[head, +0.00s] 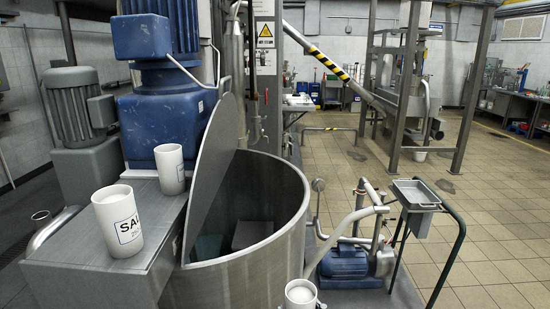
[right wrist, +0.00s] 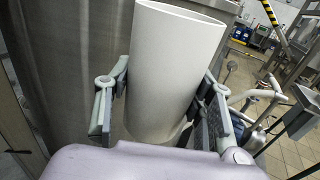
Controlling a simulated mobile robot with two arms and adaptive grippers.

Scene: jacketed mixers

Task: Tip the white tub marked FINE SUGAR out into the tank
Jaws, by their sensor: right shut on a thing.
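In the right wrist view my right gripper (right wrist: 162,108) is shut on a plain white tub (right wrist: 172,65), one finger on each side of it. No label shows on this tub, so I cannot read its marking. In the head view the same tub (head: 300,292) is at the bottom edge, upright or nearly so, just outside the tank's front right wall. Its mouth is below the tank's rim. The steel tank (head: 240,279) has an open top on its right half, with dark interior and blocky grey shapes inside. My left gripper is not in view.
A white tub marked "SAL..." (head: 118,222) and another white tub (head: 170,169) stand on the steel ledge (head: 75,268) left of the tank. A blue pump (head: 345,262), pipes and a trolley (head: 417,195) stand to the right.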

